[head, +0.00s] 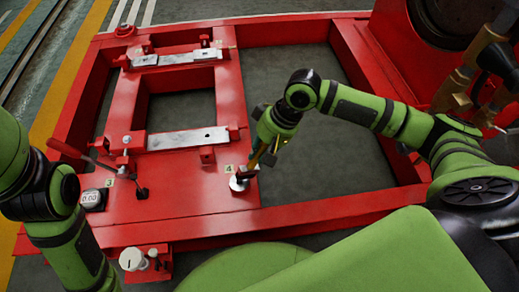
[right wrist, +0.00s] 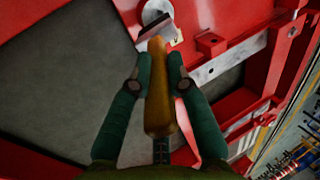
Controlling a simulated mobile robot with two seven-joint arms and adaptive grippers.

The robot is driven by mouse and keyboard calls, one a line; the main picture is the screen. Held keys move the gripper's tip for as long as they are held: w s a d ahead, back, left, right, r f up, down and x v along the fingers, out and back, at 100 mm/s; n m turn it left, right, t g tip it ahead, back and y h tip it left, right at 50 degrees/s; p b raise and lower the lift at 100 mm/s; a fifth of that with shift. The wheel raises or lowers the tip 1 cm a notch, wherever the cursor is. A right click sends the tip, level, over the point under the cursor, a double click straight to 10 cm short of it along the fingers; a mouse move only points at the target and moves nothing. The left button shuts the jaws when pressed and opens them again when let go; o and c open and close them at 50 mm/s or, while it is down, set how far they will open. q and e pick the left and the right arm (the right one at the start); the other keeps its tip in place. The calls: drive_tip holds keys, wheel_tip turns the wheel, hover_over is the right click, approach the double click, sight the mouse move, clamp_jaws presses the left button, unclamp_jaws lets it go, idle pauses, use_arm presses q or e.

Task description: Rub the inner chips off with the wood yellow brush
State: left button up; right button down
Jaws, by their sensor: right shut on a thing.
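My right gripper (head: 262,152) is shut on the wood yellow brush. In the right wrist view the brush's yellow handle (right wrist: 158,95) lies between the two green fingers (right wrist: 159,85). Its grey head (right wrist: 156,25) points away from me, over or at the edge of a round silver part (right wrist: 152,11). In the head view this round silver part (head: 239,184) sits on the red frame beside label 4, just below the brush's end. Contact cannot be told. I cannot make out any chips at this size. My left arm shows at the left; its gripper is out of view.
The red base frame (head: 185,205) has large openings with grey floor (head: 320,165) below. Two silver plates (head: 188,139) (head: 178,58) lie across it. A red-handled lever (head: 72,151), a digital gauge (head: 91,199) and a white knob (head: 131,259) stand at the left. Dark machinery rises at the upper right.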

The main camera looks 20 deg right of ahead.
drive_tip(key=shift+f, duration=0.75)
drive_tip(key=shift+r, duration=0.1)
